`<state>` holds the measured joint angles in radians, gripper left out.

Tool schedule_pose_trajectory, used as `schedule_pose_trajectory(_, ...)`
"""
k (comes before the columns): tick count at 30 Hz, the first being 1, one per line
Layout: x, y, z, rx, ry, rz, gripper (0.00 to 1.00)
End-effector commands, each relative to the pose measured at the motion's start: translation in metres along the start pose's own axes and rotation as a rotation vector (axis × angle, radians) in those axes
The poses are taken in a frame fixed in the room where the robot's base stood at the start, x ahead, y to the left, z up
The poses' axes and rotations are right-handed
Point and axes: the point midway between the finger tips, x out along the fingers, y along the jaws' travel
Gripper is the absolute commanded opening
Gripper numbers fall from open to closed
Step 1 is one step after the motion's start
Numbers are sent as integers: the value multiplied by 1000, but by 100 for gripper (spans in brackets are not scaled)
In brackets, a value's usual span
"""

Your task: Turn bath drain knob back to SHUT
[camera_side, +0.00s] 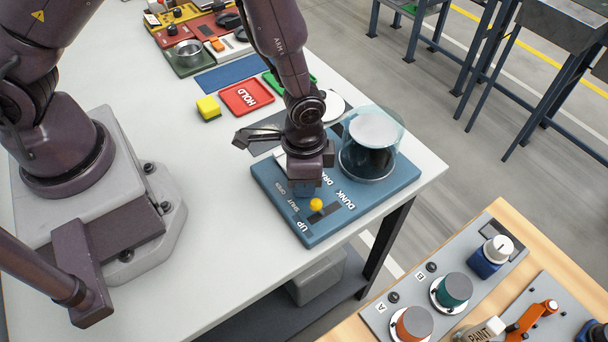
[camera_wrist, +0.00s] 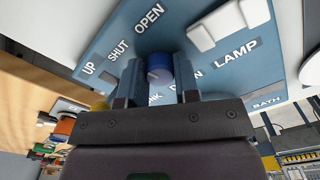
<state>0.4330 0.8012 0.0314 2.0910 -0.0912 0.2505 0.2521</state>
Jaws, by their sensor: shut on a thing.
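The blue drain knob (camera_wrist: 160,68) sits on the blue bath panel (camera_wrist: 105,55), between the two fingers of my gripper (camera_wrist: 160,80) in the wrist view. The fingers are shut on the knob's sides. The SHUT and OPEN labels lie to the knob's upper left, with OPEN further up. I cannot make out which label the knob points to. In the side view my gripper (camera_side: 305,188) reaches down onto the panel (camera_side: 372,195) and hides the knob. The SHUT and OPEN labels show just left of my fingers.
A yellow ball handle (camera_side: 316,204) stands close in front of my gripper, by the UP label. The glass bath (camera_side: 371,145) stands just right of it.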

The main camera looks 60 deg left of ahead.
Motion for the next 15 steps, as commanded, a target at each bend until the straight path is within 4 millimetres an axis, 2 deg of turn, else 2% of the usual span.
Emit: schedule_pose_trajectory(15,0,0,0,-431,0,0,6)
